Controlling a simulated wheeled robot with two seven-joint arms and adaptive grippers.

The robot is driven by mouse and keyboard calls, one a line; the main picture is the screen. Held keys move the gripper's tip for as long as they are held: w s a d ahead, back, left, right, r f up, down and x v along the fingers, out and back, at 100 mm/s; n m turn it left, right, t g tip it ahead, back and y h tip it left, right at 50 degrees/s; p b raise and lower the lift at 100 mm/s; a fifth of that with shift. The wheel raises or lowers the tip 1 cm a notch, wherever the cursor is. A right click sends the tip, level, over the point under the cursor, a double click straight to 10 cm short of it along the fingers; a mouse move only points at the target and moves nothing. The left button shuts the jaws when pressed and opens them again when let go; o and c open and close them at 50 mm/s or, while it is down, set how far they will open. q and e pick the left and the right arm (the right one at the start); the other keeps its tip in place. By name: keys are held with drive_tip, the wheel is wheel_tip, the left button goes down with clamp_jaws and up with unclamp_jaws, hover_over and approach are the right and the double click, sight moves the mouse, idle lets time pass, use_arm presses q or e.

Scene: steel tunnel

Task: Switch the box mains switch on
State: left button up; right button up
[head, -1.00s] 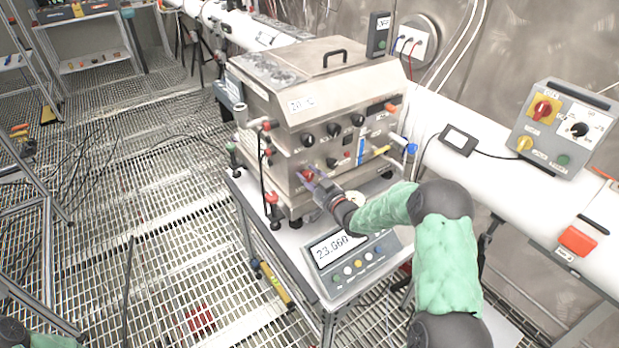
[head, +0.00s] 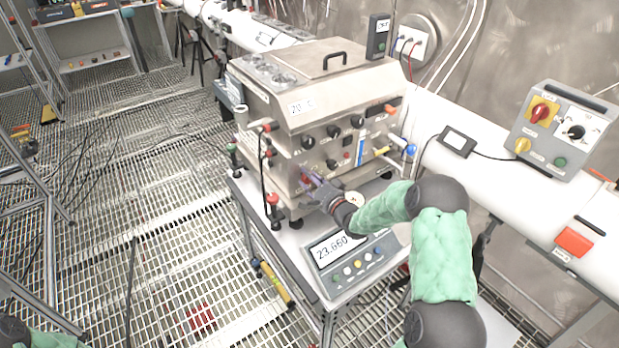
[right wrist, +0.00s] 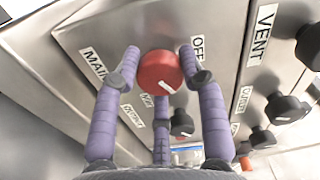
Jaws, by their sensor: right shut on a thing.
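The box (head: 318,100) is a steel cabinet with a sloped lid on a stand. Its mains switch is a red round knob (right wrist: 160,72) low on the front, beside a partly covered "MAIN" label (right wrist: 94,64). An "OFF" label (right wrist: 197,47) and a smaller label that looks like "ON" (right wrist: 147,100) are near the knob. My left gripper is out of view.
Black knobs (right wrist: 282,108) sit beside the switch. A grey display unit (head: 345,262) stands below my right forearm. A control box (head: 562,130) with red and black switches is on the white pipe at right. Open grating floor lies to the left.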

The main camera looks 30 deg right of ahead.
drive_tip(key=m, duration=0.2)
drive_tip(key=m+p, duration=0.1)
drive_tip(key=m, duration=0.2)
drive_tip(key=shift+w+d+r+m, duration=0.1)
drive_tip(key=shift+d+r+m, duration=0.2)
drive_tip(key=shift+r+m, duration=0.1)
drive_tip(key=shift+p, duration=0.3)
drive_tip(key=o, duration=1.1)
drive_tip(key=shift+f, duration=0.25)
drive_tip(key=shift+a+f, duration=0.1)
drive_tip(key=s, duration=0.8)
drive_tip(key=s+d, duration=0.1)
drive_tip(key=s, duration=0.3)
